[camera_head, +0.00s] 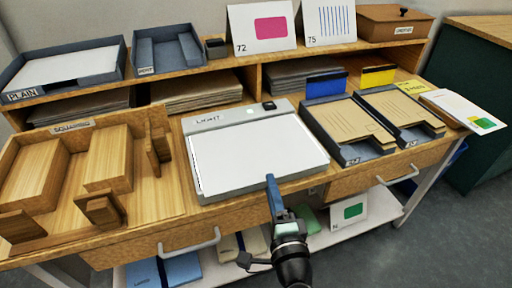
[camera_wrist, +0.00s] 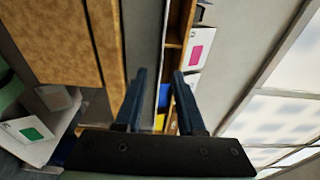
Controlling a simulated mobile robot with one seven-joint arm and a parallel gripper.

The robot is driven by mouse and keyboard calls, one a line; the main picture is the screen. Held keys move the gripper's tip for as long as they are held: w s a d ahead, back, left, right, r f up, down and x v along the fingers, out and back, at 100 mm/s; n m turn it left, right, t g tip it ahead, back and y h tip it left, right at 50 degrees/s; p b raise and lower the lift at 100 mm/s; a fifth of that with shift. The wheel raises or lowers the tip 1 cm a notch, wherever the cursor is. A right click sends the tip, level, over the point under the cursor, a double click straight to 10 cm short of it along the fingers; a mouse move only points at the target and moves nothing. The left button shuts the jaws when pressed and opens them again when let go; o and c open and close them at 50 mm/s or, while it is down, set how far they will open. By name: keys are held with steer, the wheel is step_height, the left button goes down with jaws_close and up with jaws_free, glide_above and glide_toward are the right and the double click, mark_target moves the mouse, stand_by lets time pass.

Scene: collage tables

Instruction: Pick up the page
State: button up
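A white page (camera_head: 463,110) with a green and orange print lies at the right end of the table, reaching its edge. White paper (camera_head: 66,68) lies in the tray marked PLAIN, and tan sheets (camera_head: 346,125) lie in two dark trays at the right. The light box (camera_head: 258,155) has a blank white top; I cannot tell whether a sheet lies on it. My gripper (camera_head: 271,182) is at the light box's front edge in the head view, apart from the printed page. In the wrist view my gripper (camera_wrist: 160,72) has two blue fingers apart with nothing between them.
A wooden sorter (camera_head: 150,195) with blocks fills the left. Upright cards, one with a pink patch (camera_head: 270,30), stand on the back shelf beside a wooden box (camera_head: 395,22). Drawer handles (camera_head: 190,244) stick out in front. A lower shelf (camera_head: 375,212) holds a green-patch card.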

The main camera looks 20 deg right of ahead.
steer(key=shift+w, duration=0.6)
jaws_close()
stand_by(1.0)
